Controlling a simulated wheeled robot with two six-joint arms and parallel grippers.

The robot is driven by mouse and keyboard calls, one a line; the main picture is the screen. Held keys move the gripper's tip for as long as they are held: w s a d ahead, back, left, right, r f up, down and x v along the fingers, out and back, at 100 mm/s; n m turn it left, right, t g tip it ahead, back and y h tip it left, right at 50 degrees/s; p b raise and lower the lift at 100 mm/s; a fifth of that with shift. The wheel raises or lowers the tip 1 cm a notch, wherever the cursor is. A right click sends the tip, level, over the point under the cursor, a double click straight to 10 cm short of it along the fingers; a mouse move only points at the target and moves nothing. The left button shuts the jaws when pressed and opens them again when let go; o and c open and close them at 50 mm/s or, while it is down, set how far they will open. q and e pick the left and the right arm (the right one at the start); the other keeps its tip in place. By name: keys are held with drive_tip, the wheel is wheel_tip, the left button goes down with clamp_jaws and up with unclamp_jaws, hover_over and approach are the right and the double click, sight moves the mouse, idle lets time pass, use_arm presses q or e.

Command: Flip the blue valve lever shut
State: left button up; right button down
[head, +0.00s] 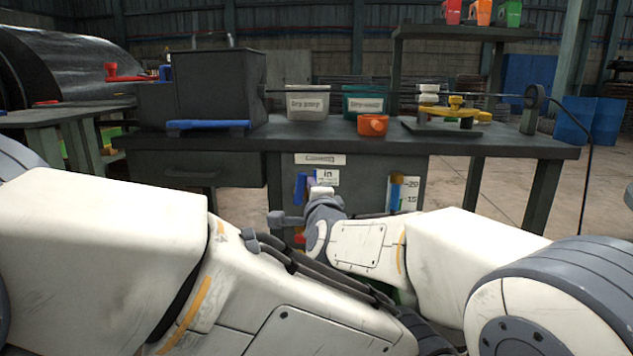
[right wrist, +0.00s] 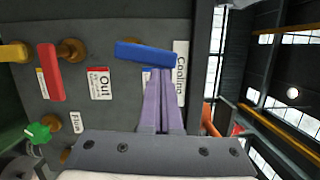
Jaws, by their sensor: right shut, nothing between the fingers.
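The blue valve lever (head: 301,188) hangs upright on the front panel under the bench, beside a white "in" label (head: 327,177). In the right wrist view the blue lever (right wrist: 147,54) lies across the picture, by the "Cooling" sign (right wrist: 181,70). My right gripper (right wrist: 161,72) is shut and empty; its fingertips appear close to the lever's edge, though I cannot tell whether they touch. In the head view the right gripper (head: 314,186) is small and partly hidden by its own wrist. My left gripper is out of view; only the left arm shows.
In the right wrist view a red lever (right wrist: 51,72), a yellow lever (right wrist: 14,52) and a green knob (right wrist: 38,133) sit on the same panel. The workbench top (head: 330,135) carries bins and an orange cup (head: 372,125). My left arm crosses the foreground.

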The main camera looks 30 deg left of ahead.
drive_tip(key=shift+s+a+r+p, duration=0.15)
drive_tip(key=shift+a+r+p, duration=0.05)
drive_tip(key=shift+a+p, duration=0.15)
drive_tip(key=shift+d, duration=0.1)
idle(0.5)
drive_tip(key=s+d+b, duration=0.6)
drive_tip(key=d+b, duration=0.2)
drive_tip(key=d, duration=0.2)
drive_tip(key=shift+f+b, duration=0.25)
drive_tip(key=shift+b, duration=0.15)
